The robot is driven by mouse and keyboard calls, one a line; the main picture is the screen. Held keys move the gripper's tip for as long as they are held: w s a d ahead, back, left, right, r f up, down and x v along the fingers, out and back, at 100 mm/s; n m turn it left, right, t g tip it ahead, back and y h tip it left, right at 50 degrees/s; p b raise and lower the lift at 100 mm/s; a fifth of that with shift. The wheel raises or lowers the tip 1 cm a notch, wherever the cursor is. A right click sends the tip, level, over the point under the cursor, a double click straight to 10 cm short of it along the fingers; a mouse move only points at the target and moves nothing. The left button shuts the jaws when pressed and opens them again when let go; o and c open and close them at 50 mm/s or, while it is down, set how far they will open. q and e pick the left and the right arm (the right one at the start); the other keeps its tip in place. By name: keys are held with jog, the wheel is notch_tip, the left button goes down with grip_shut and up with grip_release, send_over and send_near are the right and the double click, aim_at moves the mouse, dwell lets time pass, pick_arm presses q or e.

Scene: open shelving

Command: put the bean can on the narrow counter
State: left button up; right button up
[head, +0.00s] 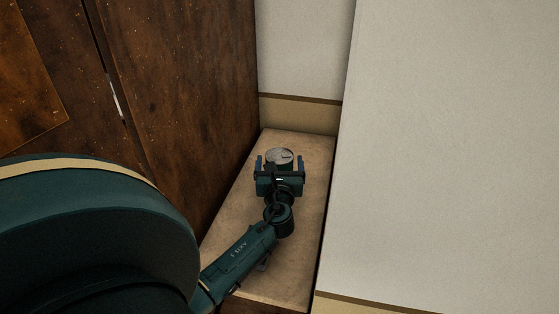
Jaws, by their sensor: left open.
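The bean can (280,155) stands upright on the narrow counter (302,240), near its back end; its round metal top shows. My left gripper (280,163) is open, with one finger on each side of the can and a small space visible beside it. The gripper's body hides most of the can's side and its base. The counter is a pale, speckled strip between a brown cabinet and a white wall. My right gripper is not in view.
A tall brown wooden cabinet (185,80) closes off the counter's left side. A white wall (455,130) stands close on the right, and a beige backsplash (300,113) runs behind. The counter's front part is bare beside my arm.

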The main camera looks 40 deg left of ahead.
pick_arm(q)
jog(key=v, duration=1)
jog(key=shift+s+d+r+b, duration=0.1)
jog(key=shift+s+d+b, duration=0.15)
jog(key=shift+b, duration=0.1)
